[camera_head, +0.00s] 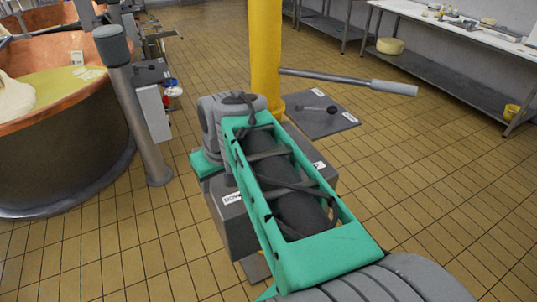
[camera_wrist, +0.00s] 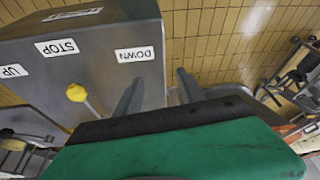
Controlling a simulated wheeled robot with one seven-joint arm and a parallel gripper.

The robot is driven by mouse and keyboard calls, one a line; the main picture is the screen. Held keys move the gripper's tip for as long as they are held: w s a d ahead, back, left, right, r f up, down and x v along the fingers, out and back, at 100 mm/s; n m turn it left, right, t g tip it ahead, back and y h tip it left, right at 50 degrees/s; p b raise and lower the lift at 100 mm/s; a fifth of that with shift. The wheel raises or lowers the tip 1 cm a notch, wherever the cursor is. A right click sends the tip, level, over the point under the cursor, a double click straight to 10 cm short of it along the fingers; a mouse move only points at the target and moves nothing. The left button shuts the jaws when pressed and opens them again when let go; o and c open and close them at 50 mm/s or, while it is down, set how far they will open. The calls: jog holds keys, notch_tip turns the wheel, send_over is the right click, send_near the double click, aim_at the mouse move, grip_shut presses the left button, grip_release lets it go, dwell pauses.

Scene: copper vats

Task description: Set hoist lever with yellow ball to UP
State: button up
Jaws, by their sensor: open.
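In the wrist view a grey control box (camera_wrist: 105,35) carries the labels UP (camera_wrist: 12,71) at the left, STOP (camera_wrist: 57,47) in the middle and DOWN (camera_wrist: 135,54) at the right. The hoist lever's yellow ball (camera_wrist: 77,92) sits on a thin rod below the STOP label, which is the label nearest to it. The rod's lower end is hidden behind my wrist. My gripper (camera_wrist: 158,80) is open, with its fingers to the right of the ball and apart from it. In the head view the box (camera_head: 235,228) is partly covered by my arm, which hides the ball.
A yellow post (camera_head: 265,45) stands behind the box, with a long grey-handled bar (camera_head: 350,80) reaching right from it. A copper vat (camera_head: 75,150) and a grey post (camera_head: 135,110) stand at the left. A table (camera_head: 460,30) lines the right wall; tiled floor is clear before it.

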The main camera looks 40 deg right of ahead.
jog(key=shift+m+h, duration=0.5)
jog(key=shift+m, duration=0.4)
jog(key=d+r, duration=0.1)
jog(key=d, duration=0.4)
jog(key=s+d+r, duration=0.1)
jog(key=d, duration=0.5)
jog(key=d+r, duration=0.1)
jog(key=d, duration=0.4)
jog(key=shift+s+d+r+b, duration=0.2)
jog(key=shift+s+b, duration=0.05)
jog(key=shift+b, duration=0.15)
jog(key=x, duration=0.7)
jog(key=shift+w+f, duration=0.15)
jog(key=shift+w, duration=0.05)
grip_shut()
